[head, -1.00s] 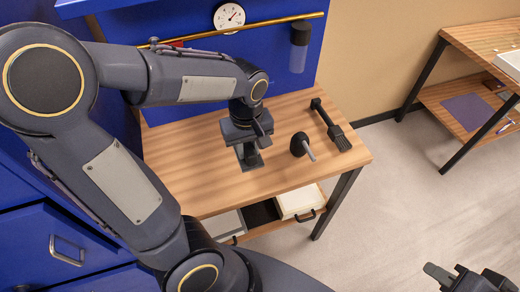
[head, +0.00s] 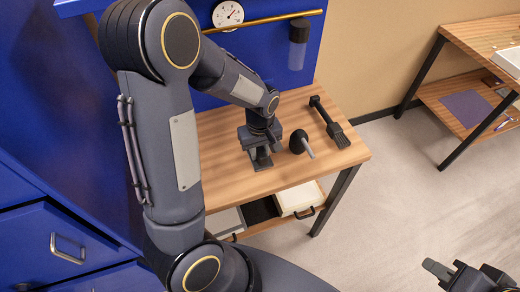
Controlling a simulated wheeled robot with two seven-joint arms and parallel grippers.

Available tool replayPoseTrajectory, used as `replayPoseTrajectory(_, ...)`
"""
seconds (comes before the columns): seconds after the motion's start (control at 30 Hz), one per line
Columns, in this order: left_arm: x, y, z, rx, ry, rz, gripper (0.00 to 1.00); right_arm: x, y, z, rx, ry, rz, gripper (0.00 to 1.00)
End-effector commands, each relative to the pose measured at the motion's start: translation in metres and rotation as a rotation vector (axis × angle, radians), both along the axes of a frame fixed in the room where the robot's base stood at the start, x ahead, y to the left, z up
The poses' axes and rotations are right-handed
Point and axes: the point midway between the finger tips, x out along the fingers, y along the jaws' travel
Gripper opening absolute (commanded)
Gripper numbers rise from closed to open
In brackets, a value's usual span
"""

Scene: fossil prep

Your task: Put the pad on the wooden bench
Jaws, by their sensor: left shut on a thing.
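The wooden bench (head: 225,180) stands in front of the blue wall panel, with a light wood-grain top. My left gripper (head: 261,150) points down at the middle of the bench top. It is shut on a small dark grey flat piece, which I take to be the pad (head: 262,162). The pad is low over the wood; I cannot tell whether it touches. The gripper hides part of it. My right gripper (head: 462,276) is at the bottom right edge, partly cut off and away from the bench; its opening is unclear.
A dark knob-headed tool (head: 299,143) lies just right of the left gripper, and a dark brush (head: 330,123) lies beyond it.

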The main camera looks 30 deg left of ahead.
Motion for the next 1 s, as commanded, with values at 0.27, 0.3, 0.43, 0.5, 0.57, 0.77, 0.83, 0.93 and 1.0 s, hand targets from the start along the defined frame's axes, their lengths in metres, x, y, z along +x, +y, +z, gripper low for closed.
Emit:
replayPoseTrajectory(0.27, 0.0, 0.0, -0.003, 0.0, 0.0, 0.0, 0.4, 0.0, 0.0, -0.003, 0.0, 0.0, 0.0, 0.26)
replayPoseTrajectory(0.3, 0.0, 0.0, -0.003, 0.0, 0.0, 0.0, 0.45, 0.0, 0.0, -0.003, 0.0, 0.0, 0.0, 0.26)
replayPoseTrajectory(0.43, 0.0, 0.0, -0.003, 0.0, 0.0, 0.0, 0.47, 0.0, 0.0, -0.003, 0.0, 0.0, 0.0, 0.26)
replayPoseTrajectory(0.5, 0.0, 0.0, -0.003, 0.0, 0.0, 0.0, 0.47, 0.0, 0.0, -0.003, 0.0, 0.0, 0.0, 0.26)
replayPoseTrajectory(0.57, 0.0, 0.0, -0.003, 0.0, 0.0, 0.0, 0.47, 0.0, 0.0, -0.003, 0.0, 0.0, 0.0, 0.26)
replayPoseTrajectory(0.77, 0.001, 0.0, 0.012, 0.0, -0.005, -0.001, 0.47, 0.0, 0.0, 0.0, 0.0, 0.0, 0.0, 0.26)
replayPoseTrajectory(0.83, 0.002, 0.0, 0.025, 0.0, -0.006, 0.0, 0.47, 0.0, 0.0, 0.001, 0.0, 0.0, 0.0, 0.26)
replayPoseTrajectory(0.93, 0.002, 0.0, 0.047, -0.002, -0.008, -0.001, 0.47, 0.0, 0.0, 0.001, 0.0, 0.0, 0.0, 0.26)
replayPoseTrajectory(1.0, 0.001, 0.0, 0.063, -0.002, -0.009, 0.0, 0.47, 0.0, 0.0, 0.001, 0.0, 0.0, 0.0, 0.26)
